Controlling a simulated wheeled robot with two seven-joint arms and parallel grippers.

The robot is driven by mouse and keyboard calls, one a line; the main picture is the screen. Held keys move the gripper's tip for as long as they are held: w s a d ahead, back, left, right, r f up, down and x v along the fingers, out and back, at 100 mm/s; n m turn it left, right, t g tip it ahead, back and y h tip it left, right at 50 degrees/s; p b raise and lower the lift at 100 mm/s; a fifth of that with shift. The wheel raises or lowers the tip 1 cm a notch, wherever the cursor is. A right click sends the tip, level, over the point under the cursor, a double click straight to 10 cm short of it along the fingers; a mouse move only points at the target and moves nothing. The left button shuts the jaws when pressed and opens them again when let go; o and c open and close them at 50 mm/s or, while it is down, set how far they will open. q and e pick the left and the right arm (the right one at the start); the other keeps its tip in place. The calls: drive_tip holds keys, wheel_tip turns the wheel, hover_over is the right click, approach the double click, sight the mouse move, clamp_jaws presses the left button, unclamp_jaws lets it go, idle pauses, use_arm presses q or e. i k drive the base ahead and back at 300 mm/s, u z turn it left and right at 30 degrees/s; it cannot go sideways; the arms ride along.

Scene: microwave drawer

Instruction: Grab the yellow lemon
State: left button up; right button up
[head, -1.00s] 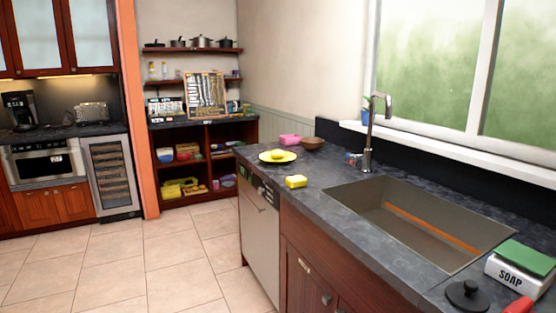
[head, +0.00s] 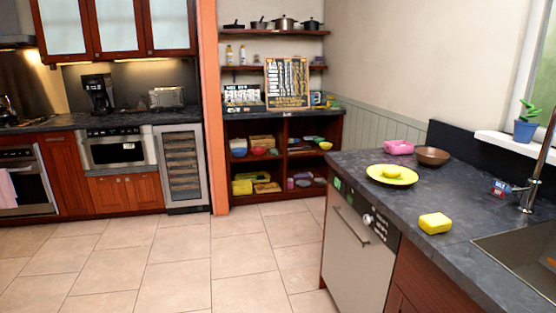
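A small rounded yellow thing, which looks like the lemon (head: 391,171), lies on a yellow plate (head: 408,179) near the far end of the dark stone counter (head: 400,203). Its yellow is close to the plate's, so its outline is hard to make out. A yellow block like a sponge (head: 435,223) lies on the same counter, nearer to me. Neither of my grippers is in view, so nothing shows of whether they are open or shut.
A pink dish (head: 399,147) and a brown bowl (head: 432,156) stand behind the plate. The sink (head: 524,257) and faucet (head: 540,165) are at the right. A dishwasher (head: 350,250) fronts the counter. The tiled floor (head: 150,265) at left is clear.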

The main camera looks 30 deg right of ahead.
sight(392, 171)
drive_tip(key=u, duration=0.1)
drive_tip(key=i, duration=2.15)
drive_tip(key=z, duration=1.55)
drive_tip(key=i, duration=0.95)
drive_tip(key=z, duration=0.95)
